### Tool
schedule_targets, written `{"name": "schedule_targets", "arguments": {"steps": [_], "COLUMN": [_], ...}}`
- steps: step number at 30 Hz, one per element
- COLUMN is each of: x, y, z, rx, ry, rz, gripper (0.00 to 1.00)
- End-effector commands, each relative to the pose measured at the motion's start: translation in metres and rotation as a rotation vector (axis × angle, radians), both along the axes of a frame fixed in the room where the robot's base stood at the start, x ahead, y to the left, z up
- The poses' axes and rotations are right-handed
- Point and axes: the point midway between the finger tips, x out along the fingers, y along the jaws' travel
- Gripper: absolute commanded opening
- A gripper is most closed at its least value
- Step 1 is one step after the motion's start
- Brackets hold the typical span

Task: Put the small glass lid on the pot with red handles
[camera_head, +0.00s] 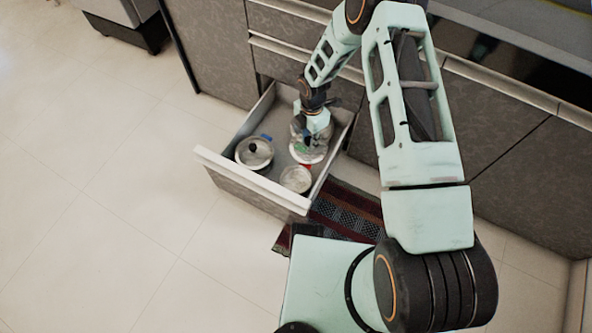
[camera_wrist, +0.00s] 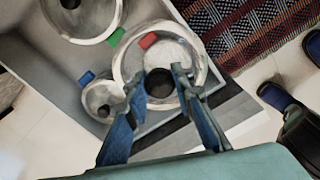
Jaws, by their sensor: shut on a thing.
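My gripper (camera_head: 309,136) is down over the open drawer. In the wrist view my gripper (camera_wrist: 155,85) is shut on a dark knob at the middle of the glass lid (camera_wrist: 119,66). The lid's pale rim also shows in the head view (camera_head: 311,158), below the fingers. The pot with red handles (camera_head: 296,180) stands open near the drawer's front right corner. One red handle shows in the wrist view (camera_wrist: 148,40), with a pale round surface beside it inside the lid's outline. I cannot tell whether lid and pot touch.
A pot with a black-knobbed lid (camera_head: 251,158) and a blue handle stands at the left in the drawer. The drawer's front wall (camera_head: 245,182) is raised. A striped rug (camera_head: 345,215) lies to the right; open floor is at the left.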

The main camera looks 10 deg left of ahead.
Motion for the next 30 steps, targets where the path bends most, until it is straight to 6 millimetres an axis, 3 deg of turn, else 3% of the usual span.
{"name": "schedule_targets", "arguments": {"steps": [1, 3, 8, 30], "x": [-0.011, -0.022, -0.039, -0.045], "y": [0.01, 0.019, 0.033, 0.037], "z": [-0.033, -0.058, -0.095, -0.14], "rx": [-0.001, 0.0, -0.001, -0.001], "ry": [0.003, 0.003, -0.001, -0.001], "rz": [0.091, 0.199, 0.364, 0.42], "gripper": [0.0, 0.0, 0.0, 0.0]}}
